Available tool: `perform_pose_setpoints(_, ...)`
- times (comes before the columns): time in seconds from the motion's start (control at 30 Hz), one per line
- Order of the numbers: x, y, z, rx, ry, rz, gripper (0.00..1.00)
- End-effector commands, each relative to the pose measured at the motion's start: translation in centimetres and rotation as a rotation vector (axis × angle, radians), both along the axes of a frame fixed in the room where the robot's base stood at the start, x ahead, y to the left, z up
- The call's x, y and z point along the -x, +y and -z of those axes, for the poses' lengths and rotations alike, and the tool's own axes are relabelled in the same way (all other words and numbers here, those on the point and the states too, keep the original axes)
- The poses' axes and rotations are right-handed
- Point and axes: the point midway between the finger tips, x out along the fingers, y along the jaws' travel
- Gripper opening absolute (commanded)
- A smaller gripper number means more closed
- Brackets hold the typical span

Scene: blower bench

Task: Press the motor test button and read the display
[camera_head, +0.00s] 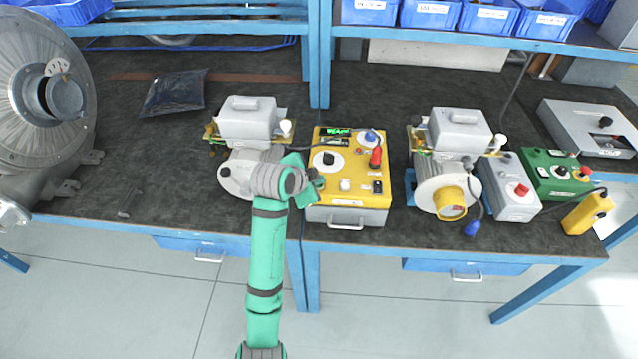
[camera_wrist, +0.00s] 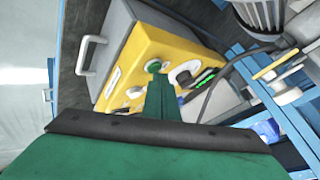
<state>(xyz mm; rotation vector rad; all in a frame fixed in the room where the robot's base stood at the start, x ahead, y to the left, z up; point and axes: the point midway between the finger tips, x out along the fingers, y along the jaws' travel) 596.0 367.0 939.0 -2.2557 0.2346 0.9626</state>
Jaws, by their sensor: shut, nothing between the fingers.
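A yellow-topped test box (camera_head: 362,200) stands at the bench's front edge, right of my gripper. Its small display (camera_head: 337,132) is lit green near the back left corner; in the wrist view it is a green strip (camera_wrist: 206,79). In the head view the button is hidden by my gripper. The display's reading is too small to read.
A black knob (camera_head: 328,158), a white button (camera_head: 345,185), a black switch (camera_head: 377,187) and a red plug (camera_head: 376,157) sit on the panel. Blower motors stand left (camera_head: 247,122) and right (camera_head: 460,130) of the box. A front handle (camera_head: 345,224) sticks out.

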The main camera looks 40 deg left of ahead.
Motion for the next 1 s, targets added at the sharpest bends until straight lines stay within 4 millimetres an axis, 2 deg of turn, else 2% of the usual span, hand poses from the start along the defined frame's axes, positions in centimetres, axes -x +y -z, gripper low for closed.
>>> perform_pose_setpoints(1.0, 0.3, 0.4, -1.9, 0.000, 0.000, 0.000, 0.00)
